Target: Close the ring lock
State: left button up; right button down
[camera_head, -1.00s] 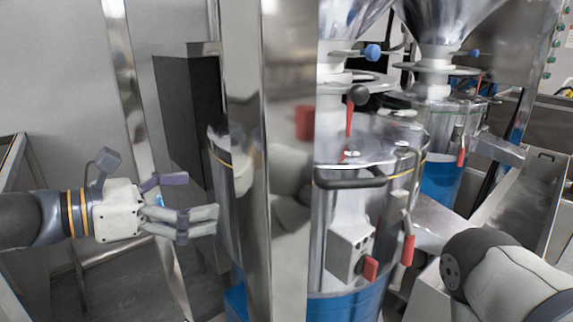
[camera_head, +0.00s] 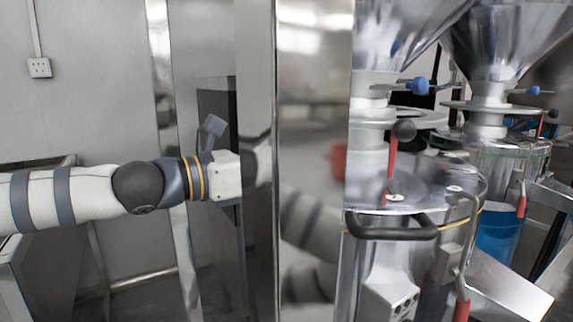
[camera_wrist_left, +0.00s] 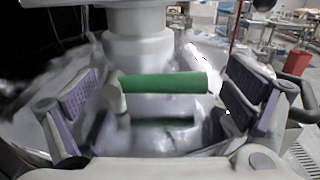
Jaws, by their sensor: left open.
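In the left wrist view, a green handle (camera_wrist_left: 163,83) with pale metal ends lies crosswise on the shiny metal drum; it looks like part of the ring lock. My left gripper (camera_wrist_left: 163,100) is open, with one purple-padded finger on each side of the handle. I cannot tell whether the fingers touch it. In the head view, only the wrist and white body of this gripper show, and the steel post hides its fingers. The ring around the near grinder drum (camera_head: 415,185) is partly hidden by the post. My right gripper is out of view.
The tall steel post (camera_head: 312,140) stands between the camera and my left fingers. A black bar handle (camera_head: 390,230) and a lever with a dark knob (camera_head: 404,130) stick out of the near grinder. A second grinder (camera_head: 495,160) stands behind at right.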

pick_arm(q)
jog(key=c, duration=1.7)
jog(key=shift+s+r+n+p, duration=0.1)
jog(key=shift+r+n+p, duration=0.5)
jog(key=shift+n, duration=0.1)
jog(key=shift+r+n+p, duration=0.35)
jog(key=shift+n+p, duration=0.3)
jog(key=shift+n, duration=0.45)
jog(key=shift+w+a+r+n+p, duration=0.1)
jog(key=shift+n+p, duration=0.05)
jog(key=shift+n, duration=0.3)
jog(key=shift+w+r+n+p, duration=0.1)
jog(key=shift+n+p, duration=0.05)
jog(key=shift+n, duration=0.3)
jog(key=shift+w+a+n, duration=0.1)
jog(key=shift+n, duration=0.7)
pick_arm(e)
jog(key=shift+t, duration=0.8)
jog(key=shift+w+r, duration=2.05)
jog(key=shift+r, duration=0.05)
